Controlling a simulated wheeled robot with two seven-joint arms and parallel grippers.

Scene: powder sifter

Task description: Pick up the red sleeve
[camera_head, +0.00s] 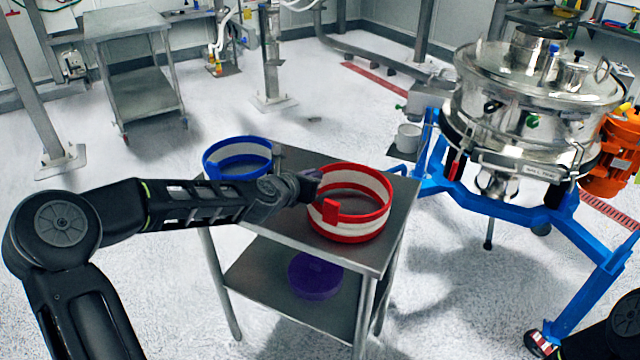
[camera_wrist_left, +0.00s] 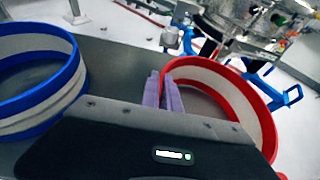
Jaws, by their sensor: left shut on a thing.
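The red sleeve (camera_head: 352,237) is a ring with red rims, a pale band and a red tab. It is at the right of the steel cart's top (camera_head: 290,240); I cannot tell whether it rests on it or is slightly raised. My left gripper (camera_head: 314,186) reaches its left side. In the left wrist view, the purple fingers (camera_wrist_left: 163,88) are shut on the near wall of the red sleeve (camera_wrist_left: 240,80). The exact contact is partly hidden. My right gripper is not in view.
A similar blue sleeve (camera_head: 238,150) stands at the cart's back left, close to my left arm. A purple round object (camera_head: 315,276) lies on the lower shelf. A steel sifter (camera_head: 530,100) on a blue frame (camera_head: 500,206) stands to the right.

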